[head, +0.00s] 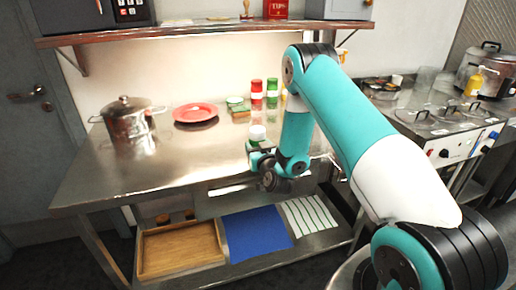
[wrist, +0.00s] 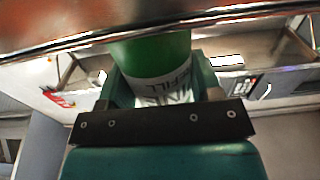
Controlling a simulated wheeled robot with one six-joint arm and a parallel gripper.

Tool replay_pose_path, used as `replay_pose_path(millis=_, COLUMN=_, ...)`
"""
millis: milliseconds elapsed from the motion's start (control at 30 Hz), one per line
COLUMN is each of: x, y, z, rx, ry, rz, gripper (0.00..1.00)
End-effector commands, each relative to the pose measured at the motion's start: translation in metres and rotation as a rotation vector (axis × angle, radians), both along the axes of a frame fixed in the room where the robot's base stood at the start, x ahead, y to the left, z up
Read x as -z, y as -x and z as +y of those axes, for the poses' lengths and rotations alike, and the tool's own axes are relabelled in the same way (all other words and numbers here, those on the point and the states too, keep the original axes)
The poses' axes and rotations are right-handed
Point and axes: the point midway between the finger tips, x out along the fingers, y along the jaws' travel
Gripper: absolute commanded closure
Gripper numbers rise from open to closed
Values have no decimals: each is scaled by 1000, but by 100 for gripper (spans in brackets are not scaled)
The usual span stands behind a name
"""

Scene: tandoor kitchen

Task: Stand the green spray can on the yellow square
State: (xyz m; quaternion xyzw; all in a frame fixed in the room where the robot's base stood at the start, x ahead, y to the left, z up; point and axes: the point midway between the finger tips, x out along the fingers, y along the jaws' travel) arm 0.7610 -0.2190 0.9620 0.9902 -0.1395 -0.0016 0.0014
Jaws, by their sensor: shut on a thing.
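The green spray can (head: 258,139) has a white top and stands out above my gripper (head: 262,151), near the front edge of the upper steel table. In the wrist view its green body with a white lettered label (wrist: 155,58) sits between the fingers of my gripper (wrist: 160,95), which is shut on it. The can looks about upright in the head view. Its lower part is hidden by my gripper there. I cannot see the yellow square in either view.
The steel table (head: 110,170) holds a lidded pot (head: 130,118), a red plate (head: 195,112) and several small jars at the back. The lower shelf has a wooden tray (head: 180,249), a blue mat (head: 257,234) and a striped cloth (head: 309,216). The table's front left is clear.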

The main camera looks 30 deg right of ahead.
Motion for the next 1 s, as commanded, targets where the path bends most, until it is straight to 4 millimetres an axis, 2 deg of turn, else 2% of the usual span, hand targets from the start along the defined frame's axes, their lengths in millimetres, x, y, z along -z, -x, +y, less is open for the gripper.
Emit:
replay_pose_path(millis=100, x=3, y=0, z=0, rx=0, ry=0, rz=-1, gripper=71)
replay_pose_path(millis=133, x=4, y=0, z=0, rx=0, ry=0, rz=0, gripper=39)
replay_pose_path(millis=233, x=2, y=0, z=0, rx=0, ry=0, rz=0, gripper=16)
replay_pose_path(millis=567, x=-2, y=0, z=0, rx=0, ry=0, rz=0, gripper=16)
replay_pose_path(millis=633, x=2, y=5, z=2, rx=0, ry=-1, rz=1, gripper=16)
replay_pose_path(millis=767, x=5, y=25, z=8, rx=-1, ry=0, rz=2, gripper=16)
replay_pose_path(millis=1000, x=3, y=78, z=23, rx=-1, ry=-1, rz=4, gripper=16)
